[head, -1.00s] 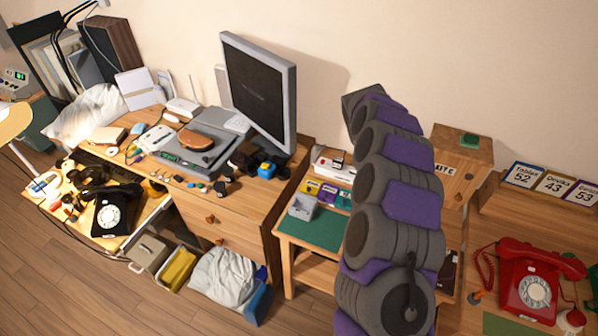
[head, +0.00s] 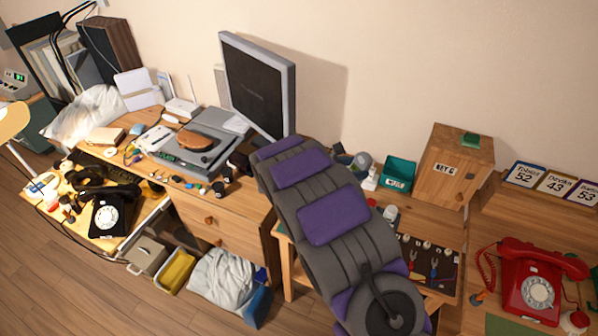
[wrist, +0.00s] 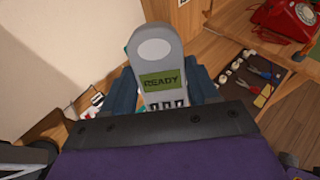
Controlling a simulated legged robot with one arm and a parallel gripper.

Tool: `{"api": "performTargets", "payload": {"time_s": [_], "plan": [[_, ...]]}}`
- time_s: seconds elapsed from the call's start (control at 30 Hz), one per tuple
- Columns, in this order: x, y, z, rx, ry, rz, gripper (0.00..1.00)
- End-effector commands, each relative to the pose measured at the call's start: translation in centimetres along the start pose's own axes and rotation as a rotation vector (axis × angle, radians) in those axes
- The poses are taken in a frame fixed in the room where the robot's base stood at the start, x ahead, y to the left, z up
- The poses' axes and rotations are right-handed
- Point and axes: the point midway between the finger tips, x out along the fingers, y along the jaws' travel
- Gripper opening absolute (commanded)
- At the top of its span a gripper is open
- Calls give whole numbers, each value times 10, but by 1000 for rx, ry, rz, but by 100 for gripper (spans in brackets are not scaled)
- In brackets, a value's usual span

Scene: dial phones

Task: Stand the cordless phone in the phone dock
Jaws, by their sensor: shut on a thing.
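The cordless phone (wrist: 155,50) is light grey with a rounded top, a green display reading READY and dark keys at its lower visible end. In the wrist view my gripper (wrist: 164,88) is shut on it, with one dark blue finger on each side. The phone's lower part is hidden behind the gripper body. In the head view my arm hides both gripper and phone. I cannot make out the phone dock now; a small grey holder on the green mat in the earlier head view is covered by my arm.
A red dial phone (head: 535,282) stands at the right. A tool board (head: 432,262) with pliers lies beside my arm. A wooden key box (head: 455,165) and teal bin (head: 397,174) stand behind. A monitor (head: 258,85) and crowded desk are at the left.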

Motion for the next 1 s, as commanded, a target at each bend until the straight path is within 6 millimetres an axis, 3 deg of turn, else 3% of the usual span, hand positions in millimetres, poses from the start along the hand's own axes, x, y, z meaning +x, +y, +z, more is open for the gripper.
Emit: {"api": "performTargets", "payload": {"time_s": [0.5, 0.7, 1.0], "plan": [[-85, 87, -66, -121, -305, 573, 23], [-104, 98, -83, -120, -340, 663, 23], [-101, 99, -94, -117, -343, 669, 23]]}}
